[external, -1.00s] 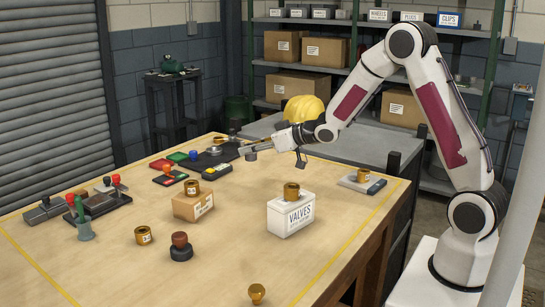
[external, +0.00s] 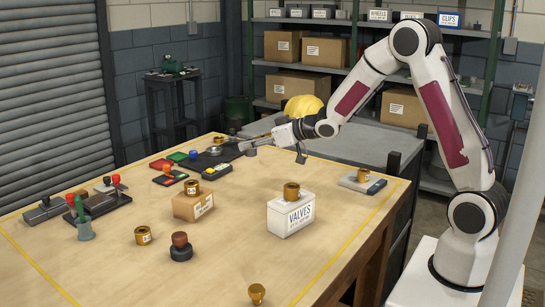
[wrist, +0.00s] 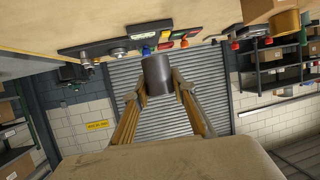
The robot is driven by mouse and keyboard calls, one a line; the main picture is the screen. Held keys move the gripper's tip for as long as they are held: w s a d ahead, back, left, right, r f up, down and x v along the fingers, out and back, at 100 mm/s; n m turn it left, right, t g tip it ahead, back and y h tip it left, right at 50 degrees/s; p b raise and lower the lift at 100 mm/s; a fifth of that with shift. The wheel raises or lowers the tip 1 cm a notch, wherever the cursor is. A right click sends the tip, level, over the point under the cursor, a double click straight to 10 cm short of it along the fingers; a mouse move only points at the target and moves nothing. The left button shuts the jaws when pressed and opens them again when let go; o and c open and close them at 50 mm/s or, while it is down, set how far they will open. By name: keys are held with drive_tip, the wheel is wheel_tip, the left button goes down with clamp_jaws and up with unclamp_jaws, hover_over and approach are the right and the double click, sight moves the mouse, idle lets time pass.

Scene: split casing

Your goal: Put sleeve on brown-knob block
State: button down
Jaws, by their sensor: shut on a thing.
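My gripper (external: 245,146) is shut on a dark grey cylindrical sleeve, held in the air above the far part of the table. The sleeve (wrist: 157,75) shows between both fingertips in the wrist view; it is small and partly hidden by the gripper in the external view. A brown knob (external: 180,239) on a round dark block (external: 181,253) stands upright at the front left of the table, well apart from my gripper. The wrist view does not clearly show this block.
A white VALVES box (external: 285,215) and a cardboard box (external: 190,206) each carry a brass ring. Another brass ring (external: 143,235) lies near the brown knob. A dark tray (external: 208,160) lies at the back. Red-knobbed blocks (external: 100,203) stand at left.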

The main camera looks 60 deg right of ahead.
wheel_tip(320, 180, up, 6)
drive_tip(key=n+g+y, duration=0.6)
drive_tip(key=n+y, duration=0.3)
hover_over(179, 234)
drive_tip(key=shift+s, duration=0.1)
drive_tip(key=shift+f, duration=3.05)
drive_tip(key=shift+f, duration=1.9)
drive_tip(key=shift+f, duration=0.1)
